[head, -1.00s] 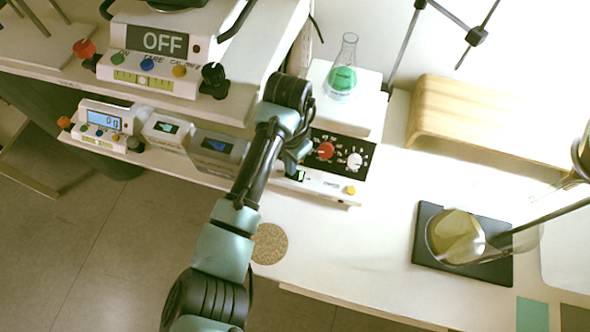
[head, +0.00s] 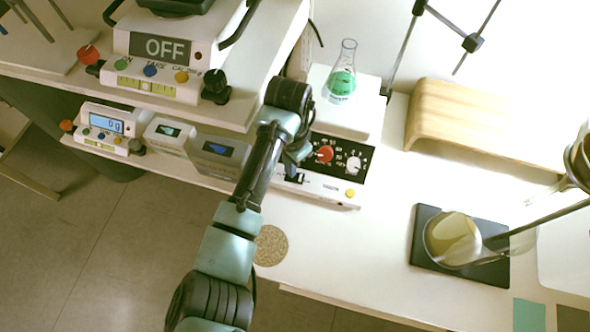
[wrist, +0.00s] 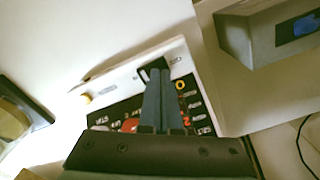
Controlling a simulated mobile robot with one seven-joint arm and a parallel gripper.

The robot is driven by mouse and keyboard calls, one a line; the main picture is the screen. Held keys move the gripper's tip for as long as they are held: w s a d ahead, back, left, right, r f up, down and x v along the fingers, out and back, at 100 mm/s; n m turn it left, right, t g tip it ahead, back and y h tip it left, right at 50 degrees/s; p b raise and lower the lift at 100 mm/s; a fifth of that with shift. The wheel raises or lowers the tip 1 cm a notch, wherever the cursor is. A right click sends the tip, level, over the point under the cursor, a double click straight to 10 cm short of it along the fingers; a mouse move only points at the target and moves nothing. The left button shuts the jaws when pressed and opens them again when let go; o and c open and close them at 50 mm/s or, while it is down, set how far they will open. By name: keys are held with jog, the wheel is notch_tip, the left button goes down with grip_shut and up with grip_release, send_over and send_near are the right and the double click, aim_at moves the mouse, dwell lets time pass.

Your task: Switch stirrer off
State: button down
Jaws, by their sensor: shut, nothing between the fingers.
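A scale reading OFF (head: 166,48) stands on the raised shelf at upper left. Smaller devices (head: 217,153) sit left of my arm. A wooden riser (head: 470,120) and a black pad (head: 432,255) are on the right. The table in front of the stirrer is mostly clear.

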jog(key=shift+r+p, duration=2.7)
jog(key=shift+r, duration=0.15)
